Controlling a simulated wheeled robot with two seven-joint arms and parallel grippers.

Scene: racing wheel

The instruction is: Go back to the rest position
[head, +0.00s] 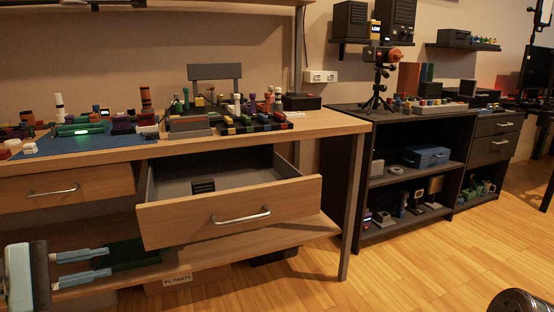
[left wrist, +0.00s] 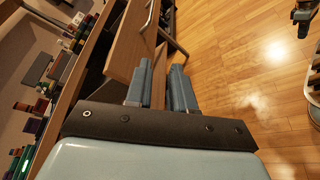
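My left gripper (head: 82,267) is at the lower left of the head view, pointing right. Its two blue-grey fingers are apart with nothing between them. It hangs in front of the desk, left of and below the open drawer (head: 165,226). In the left wrist view the same gripper (left wrist: 163,84) shows an empty gap between its fingers, with the drawer front (left wrist: 130,40) above and left of them. My right gripper is not clear in the head view. A small dark shape at the upper right of the left wrist view may be it, too small to read.
The pulled-out drawer holds a dark block (head: 203,186) and juts out over the floor. The desk top (head: 330,123) bears several small coloured objects. A black shelf unit (head: 365,222) stands to the right. The wooden floor (head: 410,265) in front is clear.

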